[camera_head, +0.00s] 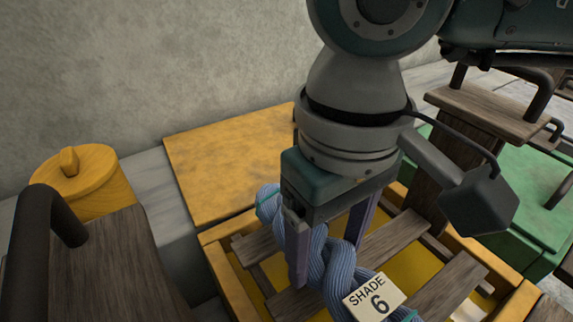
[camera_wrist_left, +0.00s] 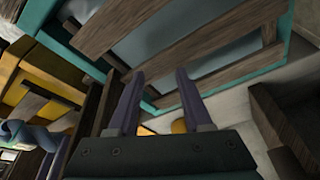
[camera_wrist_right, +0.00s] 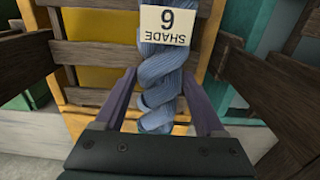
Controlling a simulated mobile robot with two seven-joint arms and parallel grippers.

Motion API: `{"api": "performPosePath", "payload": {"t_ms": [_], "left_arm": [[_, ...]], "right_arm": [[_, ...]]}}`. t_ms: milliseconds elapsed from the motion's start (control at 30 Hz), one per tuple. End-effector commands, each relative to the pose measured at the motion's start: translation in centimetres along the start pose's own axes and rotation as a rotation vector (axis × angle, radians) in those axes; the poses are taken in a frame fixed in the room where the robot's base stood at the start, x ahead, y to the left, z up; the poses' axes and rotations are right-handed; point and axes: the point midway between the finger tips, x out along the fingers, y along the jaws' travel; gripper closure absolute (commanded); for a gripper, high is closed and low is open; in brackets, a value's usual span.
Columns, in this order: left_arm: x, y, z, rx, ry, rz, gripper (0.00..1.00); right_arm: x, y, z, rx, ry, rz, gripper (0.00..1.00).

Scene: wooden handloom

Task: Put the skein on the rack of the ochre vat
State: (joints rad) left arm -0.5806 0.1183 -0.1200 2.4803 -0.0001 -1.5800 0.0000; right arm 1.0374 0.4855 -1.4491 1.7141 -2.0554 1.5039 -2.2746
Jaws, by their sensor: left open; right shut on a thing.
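My right gripper (camera_head: 325,262) points down and is shut on the skein, one finger on each side. The right wrist view shows the skein (camera_wrist_right: 160,85) between the fingers (camera_wrist_right: 159,76). The skein lies over the wooden slats of the rack (camera_head: 396,240) on the ochre vat (camera_head: 222,273); I cannot tell whether it touches them. My left gripper (camera_wrist_left: 160,75) is open and empty, outside the head view.
A flat ochre lid (camera_head: 225,155) lies behind the vat by the wall. A round ochre pot (camera_head: 85,180) stands at left, near a wooden board with a dark handle (camera_head: 45,215). A green lid (camera_head: 500,215) is at right. A teal-rimmed vat (camera_wrist_left: 165,100) faces my left gripper.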

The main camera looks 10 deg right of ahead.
Motion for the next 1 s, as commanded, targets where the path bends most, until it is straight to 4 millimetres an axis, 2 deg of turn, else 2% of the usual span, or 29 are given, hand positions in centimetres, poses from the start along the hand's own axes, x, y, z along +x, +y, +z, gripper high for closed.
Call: {"api": "performPosePath", "payload": {"t_ms": [100, 200, 600, 633, 867, 1000], "left_arm": [[0.4, -0.1, 0.1, 0.003, 0.000, -0.003, 0.50], [0.5, -0.1, 0.2, 0.005, 0.000, -0.004, 0.50], [0.9, -0.1, 0.3, 0.006, 0.000, -0.005, 0.50], [0.9, -0.1, 0.3, 0.005, 0.000, -0.005, 0.50], [0.8, -0.1, 0.2, 0.003, 0.000, -0.003, 0.50], [0.8, 0.0, 0.2, 0.000, 0.001, 0.000, 0.50]], "right_arm": [[2.2, 0.0, 0.1, 0.003, -0.004, -0.001, 0.93], [3.1, 0.0, 0.1, 0.001, -0.002, 0.001, 0.93], [3.6, 0.0, 0.0, 0.000, -0.001, 0.001, 0.93], [3.6, 0.0, 0.0, 0.000, -0.001, 0.001, 0.27], [3.5, 0.0, 0.1, 0.001, -0.002, 0.001, 0.01], [3.5, 0.0, 0.1, 0.001, -0.002, 0.001, 0.00]]}}
